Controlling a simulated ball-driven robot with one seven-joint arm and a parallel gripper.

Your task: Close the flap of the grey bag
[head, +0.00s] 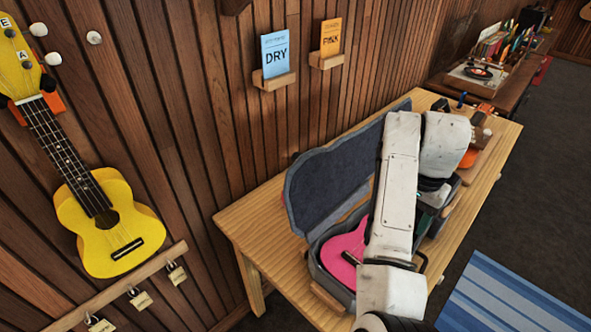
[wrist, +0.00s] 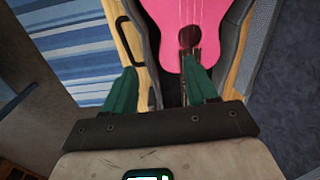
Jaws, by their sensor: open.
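The grey bag (head: 318,268) lies open on the wooden table, with a pink ukulele (head: 342,252) inside. Its flap (head: 335,170) stands raised on the wall side, dark lining facing out. In the wrist view the ukulele (wrist: 196,30) lies between the bag's walls, and a dark textured surface, seemingly the flap (wrist: 284,85), fills the right side. My gripper (wrist: 160,72) is open, its green fingers apart over the bag with nothing held between them. In the head view my arm covers much of the bag and hides most of the gripper.
The wooden table (head: 248,222) has bare room left of the bag. A small orange-brown ukulele (head: 470,157) is at its far end. Two cards, one blue (head: 276,55) and one orange (head: 331,38), sit in wall holders. A blue striped rug (head: 500,295) lies on the floor at right.

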